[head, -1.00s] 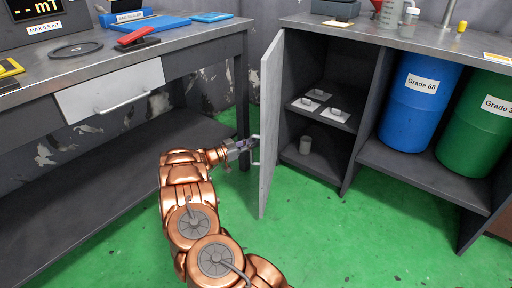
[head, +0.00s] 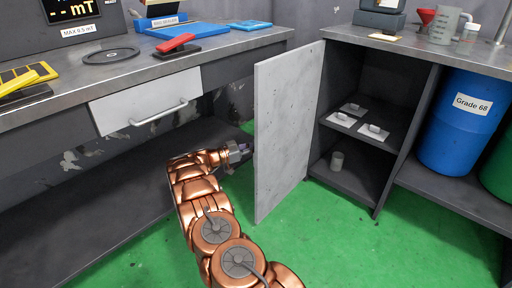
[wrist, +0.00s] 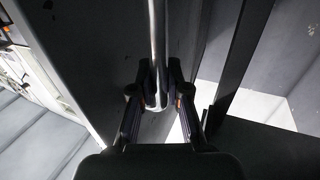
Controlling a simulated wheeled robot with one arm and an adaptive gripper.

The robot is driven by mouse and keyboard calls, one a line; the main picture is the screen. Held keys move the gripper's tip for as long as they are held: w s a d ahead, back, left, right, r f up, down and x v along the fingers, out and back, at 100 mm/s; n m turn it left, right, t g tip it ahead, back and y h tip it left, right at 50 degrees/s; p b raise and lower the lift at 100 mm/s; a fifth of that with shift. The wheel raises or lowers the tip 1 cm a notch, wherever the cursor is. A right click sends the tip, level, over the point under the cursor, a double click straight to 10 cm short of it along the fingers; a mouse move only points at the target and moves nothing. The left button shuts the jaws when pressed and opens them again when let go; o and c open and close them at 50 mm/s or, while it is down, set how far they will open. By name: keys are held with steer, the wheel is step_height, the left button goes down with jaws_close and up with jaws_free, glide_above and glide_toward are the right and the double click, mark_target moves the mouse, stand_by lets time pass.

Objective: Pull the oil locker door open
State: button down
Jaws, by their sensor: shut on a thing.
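The oil locker door (head: 285,130) is a light grey panel and stands wide open, swung out to the left of the locker. Its inner face is turned towards the head camera. My gripper (head: 243,152) is at the door's free edge, on the far, outer side. In the wrist view my gripper (wrist: 157,80) is shut on the door handle (wrist: 157,40), a round metal bar between the two fingers. The handle is hidden behind the door in the head view. The open locker (head: 365,135) shows a shelf with several small pale items.
A workbench (head: 200,58) with a white drawer (head: 150,98) stands left, close to my arm. A blue drum (head: 460,120) and a green drum (head: 500,165) stand right of the locker. Green floor is clear in front.

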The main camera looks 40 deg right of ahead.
steer(key=shift+s+d, duration=0.1)
steer(key=shift+d, duration=0.1)
steer(key=c, duration=1.3)
jaws_free()
steer(key=shift+c, duration=0.2)
steer(key=shift+o, duration=1)
steer(key=shift+a, duration=0.2)
steer(key=shift+w+a, duration=0.1)
steer(key=shift+w, duration=0.1)
steer(key=v, duration=1.2)
steer(key=shift+s, duration=0.1)
